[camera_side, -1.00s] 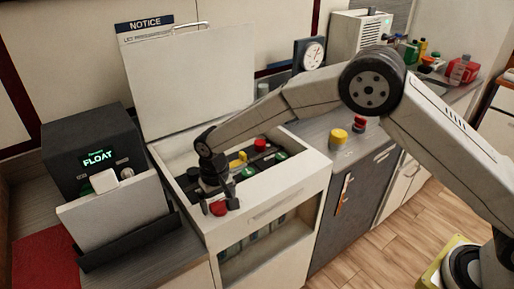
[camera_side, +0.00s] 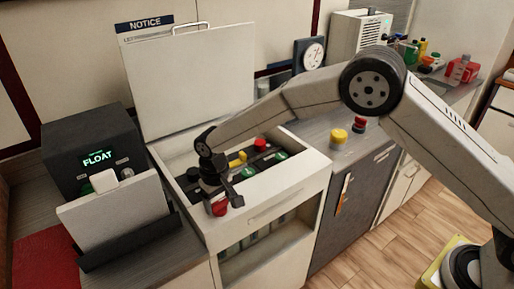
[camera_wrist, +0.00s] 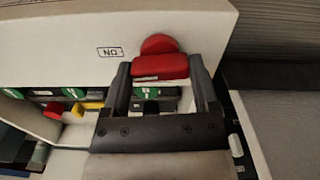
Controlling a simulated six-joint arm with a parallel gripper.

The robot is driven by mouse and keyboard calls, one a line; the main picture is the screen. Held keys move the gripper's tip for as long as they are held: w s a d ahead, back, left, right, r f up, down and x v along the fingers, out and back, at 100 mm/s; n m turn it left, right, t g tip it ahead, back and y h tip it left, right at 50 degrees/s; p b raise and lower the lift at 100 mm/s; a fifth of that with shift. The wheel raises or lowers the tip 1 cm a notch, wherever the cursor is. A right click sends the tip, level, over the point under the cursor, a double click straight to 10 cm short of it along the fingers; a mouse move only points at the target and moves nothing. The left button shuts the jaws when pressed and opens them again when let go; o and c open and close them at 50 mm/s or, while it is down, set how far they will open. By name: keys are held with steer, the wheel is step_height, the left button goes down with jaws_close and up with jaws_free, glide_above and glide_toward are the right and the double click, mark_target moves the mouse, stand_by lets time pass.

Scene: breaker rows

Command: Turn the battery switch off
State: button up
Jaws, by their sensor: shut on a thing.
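The battery switch appears to be the red rotary switch (camera_side: 219,209) at the front edge of the open white cabinet; its red handle also shows in the wrist view (camera_wrist: 160,67). My gripper (camera_side: 224,201) is at the switch, pointing down. In the wrist view my gripper (camera_wrist: 162,84) has one finger on each side of the red handle and is shut on it. A small label (camera_wrist: 110,52) reading ON is printed on the white panel beside the switch. The fingers partly hide the switch in the side view.
Batteries with green caps (camera_side: 280,156), a red cap (camera_side: 260,144) and a yellow part (camera_side: 238,158) lie inside the cabinet. The white lid (camera_side: 190,80) stands open behind. A charger reading FLOAT (camera_side: 97,158) is at left. Yellow and red knobs (camera_side: 338,136) stand on the right counter.

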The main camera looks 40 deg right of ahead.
mark_target(219, 202)
steer(key=n, duration=0.8)
steer(key=shift+n, duration=0.3)
steer(key=n, duration=0.4)
steer(key=shift+n, duration=1.9)
steer(key=o, duration=1.1)
steer(key=shift+r, duration=0.1)
steer(key=shift+r, duration=3.85)
